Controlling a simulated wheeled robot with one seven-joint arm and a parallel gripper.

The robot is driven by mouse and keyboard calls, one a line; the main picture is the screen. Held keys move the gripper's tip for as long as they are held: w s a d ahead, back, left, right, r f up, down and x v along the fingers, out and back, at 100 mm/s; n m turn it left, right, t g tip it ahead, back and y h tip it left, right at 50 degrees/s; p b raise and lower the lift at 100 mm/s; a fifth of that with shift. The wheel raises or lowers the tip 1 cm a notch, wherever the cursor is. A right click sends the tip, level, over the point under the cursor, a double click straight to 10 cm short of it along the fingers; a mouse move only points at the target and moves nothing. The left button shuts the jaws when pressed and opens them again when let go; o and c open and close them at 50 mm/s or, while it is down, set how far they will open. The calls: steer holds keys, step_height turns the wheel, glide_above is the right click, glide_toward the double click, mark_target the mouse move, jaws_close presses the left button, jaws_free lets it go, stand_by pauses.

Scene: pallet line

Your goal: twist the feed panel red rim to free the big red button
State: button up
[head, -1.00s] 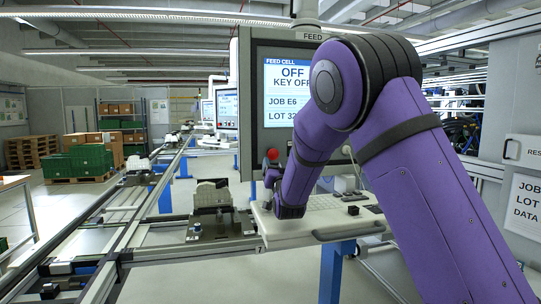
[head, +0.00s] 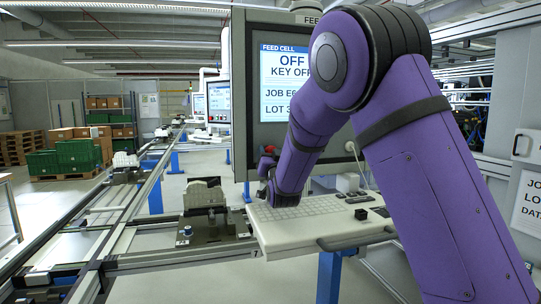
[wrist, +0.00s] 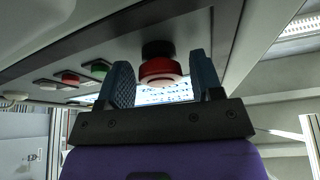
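The big red button (wrist: 160,72) sits on a dark round base on the underside-facing front of the feed panel (wrist: 100,60) in the wrist view. My gripper (wrist: 163,78) is open, with one blue finger on each side of the red rim and a narrow gap beside each. I cannot tell whether either finger touches it. In the head view the feed panel (head: 244,110) shows "OFF, KEY OFF", and the red button (head: 269,149) is partly covered by my gripper (head: 266,166) at the panel's lower left.
Small red (wrist: 71,78) and green (wrist: 97,67) buttons lie left of the big one in the wrist view. A keyboard shelf (head: 300,228) juts out below the panel. The conveyor line (head: 125,215) runs along the left.

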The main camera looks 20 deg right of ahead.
steer(key=c, duration=0.7)
steer(key=shift+m, duration=0.4)
steer(key=m+g+h, duration=0.1)
steer(key=m+h, duration=0.1)
steer(key=m, duration=0.2)
steer(key=shift+h, duration=0.3)
steer(key=shift+a+m+g+h, duration=0.1)
steer(key=shift+m+g+h, duration=0.2)
steer(key=shift+m, duration=0.85)
steer(key=shift+a+m+g+h, duration=0.1)
steer(key=shift+m+g+h, duration=0.2)
steer(key=shift+m, duration=1.15)
steer(key=o, duration=1)
steer(key=shift+c, duration=0.2)
